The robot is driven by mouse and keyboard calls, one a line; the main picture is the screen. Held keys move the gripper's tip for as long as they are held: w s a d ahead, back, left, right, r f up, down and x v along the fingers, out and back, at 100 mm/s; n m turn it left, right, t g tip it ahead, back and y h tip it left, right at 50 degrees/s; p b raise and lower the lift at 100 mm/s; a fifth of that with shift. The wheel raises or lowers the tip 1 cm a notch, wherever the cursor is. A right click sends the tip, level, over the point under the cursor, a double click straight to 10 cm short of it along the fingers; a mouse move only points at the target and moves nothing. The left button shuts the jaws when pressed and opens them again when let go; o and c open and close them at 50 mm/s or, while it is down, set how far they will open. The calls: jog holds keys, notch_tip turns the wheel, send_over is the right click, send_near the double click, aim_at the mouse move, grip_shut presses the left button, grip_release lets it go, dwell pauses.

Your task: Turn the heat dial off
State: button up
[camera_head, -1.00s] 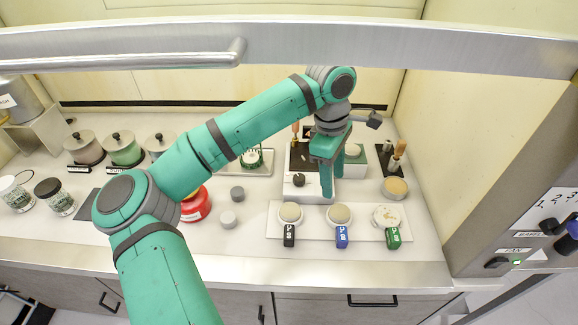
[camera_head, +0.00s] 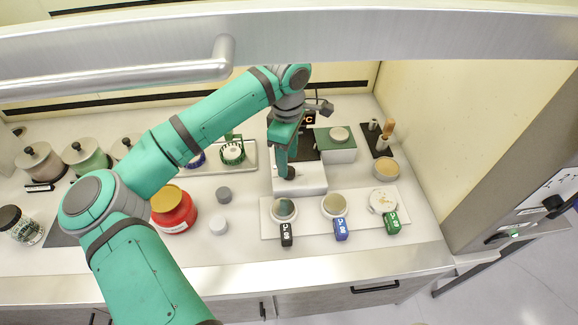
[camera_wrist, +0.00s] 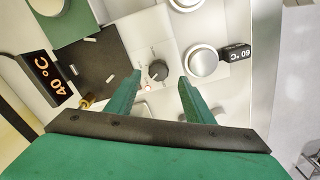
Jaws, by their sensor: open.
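The heat dial is a small dark round knob on the front of a white hotplate (camera_head: 312,183). In the wrist view the dial (camera_wrist: 158,70) shows between and just beyond the fingertips, with small marks around it. My gripper (camera_wrist: 160,79) is open, one finger on each side of the dial in that view. I cannot tell whether either finger touches it. In the head view my gripper (camera_head: 284,172) points down at the hotplate's front and partly covers the dial (camera_head: 291,173).
A display reading 40 °C (camera_wrist: 48,76) stands behind the hotplate's dark top. In front is a white tray (camera_head: 310,226) with round dishes and black, blue and green label blocks. A red jar (camera_head: 173,212) stands left. A metal bar (camera_head: 400,45) crosses the head view above.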

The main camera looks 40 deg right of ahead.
aim_at(289, 170)
jog(key=shift+d+f, duration=0.15)
jog(key=shift+f, duration=1.95)
jog(key=c, duration=1)
jog(key=shift+c, duration=0.2)
